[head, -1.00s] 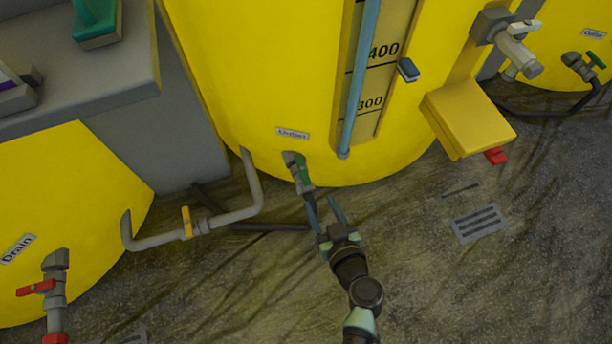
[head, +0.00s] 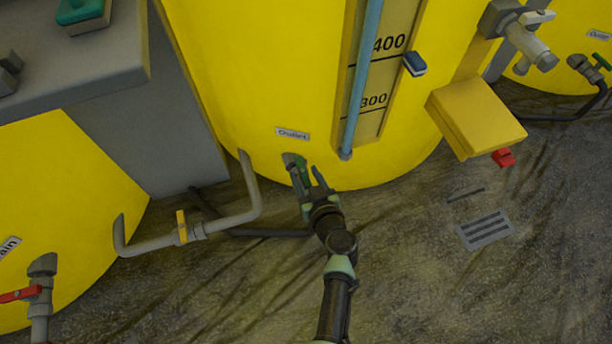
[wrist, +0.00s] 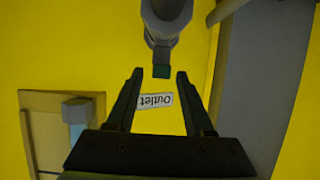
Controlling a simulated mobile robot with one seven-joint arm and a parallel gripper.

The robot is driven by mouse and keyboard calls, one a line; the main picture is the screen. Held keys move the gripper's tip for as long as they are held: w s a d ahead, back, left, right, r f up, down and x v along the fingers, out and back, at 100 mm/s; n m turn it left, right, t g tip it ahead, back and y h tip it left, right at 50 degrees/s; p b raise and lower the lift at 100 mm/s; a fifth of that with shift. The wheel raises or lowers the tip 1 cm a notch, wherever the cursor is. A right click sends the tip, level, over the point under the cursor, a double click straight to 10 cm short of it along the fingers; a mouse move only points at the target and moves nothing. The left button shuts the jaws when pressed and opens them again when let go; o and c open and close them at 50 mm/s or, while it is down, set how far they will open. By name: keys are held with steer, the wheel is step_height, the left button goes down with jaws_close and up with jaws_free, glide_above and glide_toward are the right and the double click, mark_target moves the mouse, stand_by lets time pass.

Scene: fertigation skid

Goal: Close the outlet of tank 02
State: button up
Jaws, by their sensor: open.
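The yellow tank (head: 260,80) in the middle carries an "Outlet" label (head: 292,133), which reads upside down in the wrist view (wrist: 155,101). In the wrist view my gripper (wrist: 158,78) is open, with a gap on both sides of the handle.
A grey pipe with a yellow valve handle (head: 182,226) runs close to the left of my gripper. A yellow box (head: 475,118) and a red handle (head: 503,157) stand out at the right.

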jaws_close()
